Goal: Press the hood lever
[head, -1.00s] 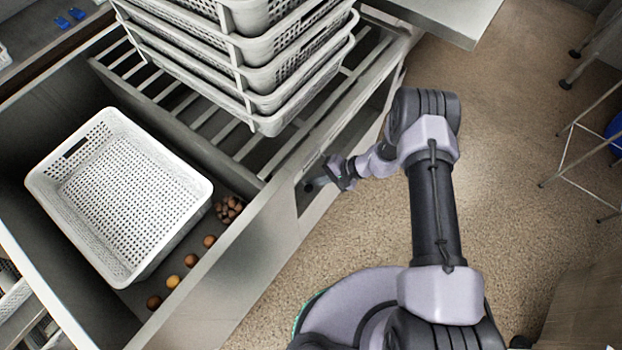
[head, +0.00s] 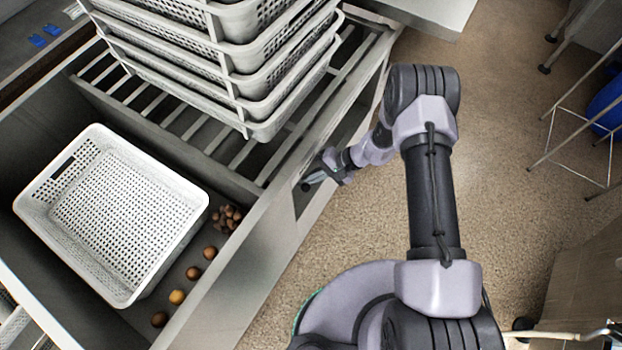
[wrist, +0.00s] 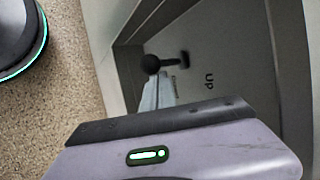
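The hood lever is a black round knob (wrist: 150,64) on a short dark stem. It sticks out inside a grey recess in the wrist view, beside the letters "UP" (wrist: 209,79). My gripper (wrist: 160,92) has its pale fingers together, with only a thin dark line between them. The fingertips lie just below the knob in the picture; I cannot tell if they touch it. In the head view my gripper (head: 312,180) is at the recess (head: 308,200) in the counter's side. The lever cannot be made out there.
A white perforated basket (head: 60,203) sits in the grey sink (head: 215,170) near several round brown items (head: 193,273). Stacked baskets (head: 262,128) stand on the slatted rack (head: 215,140). The speckled floor (head: 480,190) right of my arm is open, with metal legs (head: 545,140) farther right.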

